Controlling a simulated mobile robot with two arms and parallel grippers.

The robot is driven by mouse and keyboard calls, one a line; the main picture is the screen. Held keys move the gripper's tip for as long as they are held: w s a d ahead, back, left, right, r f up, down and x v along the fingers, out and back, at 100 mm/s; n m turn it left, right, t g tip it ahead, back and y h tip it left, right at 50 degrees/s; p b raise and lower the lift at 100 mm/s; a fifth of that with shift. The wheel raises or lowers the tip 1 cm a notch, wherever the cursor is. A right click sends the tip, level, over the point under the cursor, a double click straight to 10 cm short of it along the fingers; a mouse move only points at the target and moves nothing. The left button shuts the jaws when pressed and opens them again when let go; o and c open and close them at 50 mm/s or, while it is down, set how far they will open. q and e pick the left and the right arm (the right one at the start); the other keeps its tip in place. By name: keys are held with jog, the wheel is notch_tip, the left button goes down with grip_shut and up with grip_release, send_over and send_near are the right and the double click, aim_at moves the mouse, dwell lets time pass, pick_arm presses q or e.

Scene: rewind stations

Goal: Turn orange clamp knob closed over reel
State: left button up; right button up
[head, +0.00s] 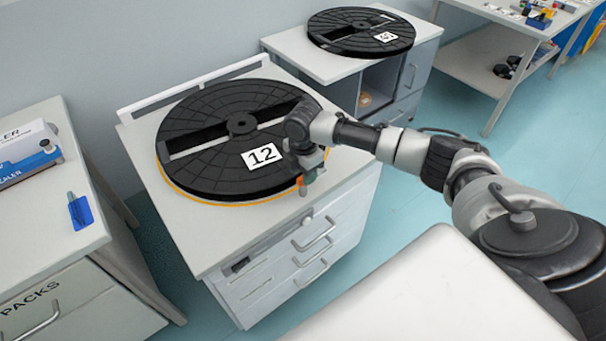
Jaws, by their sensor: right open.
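A large black reel (205,125) with a white "12" label (262,156) lies flat on the near white cabinet (200,258), with an orange ring (210,201) showing under its front edge. A small orange part, which looks like the clamp knob (301,181), shows at the reel's right front edge. My right gripper (309,178) is at that knob, pointing down, and is open. The arm and gripper hide part of the knob, so I cannot tell whether the fingers touch it or how it is turned. My left gripper is not in view.
A second black reel (345,22) labelled lies on another cabinet (300,58) behind. A left counter (50,215) holds a box (25,155) and a blue item (79,212). A white surface (430,290) fills the lower front.

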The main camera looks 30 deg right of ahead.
jog(key=shift+f, duration=0.8)
grip_shut()
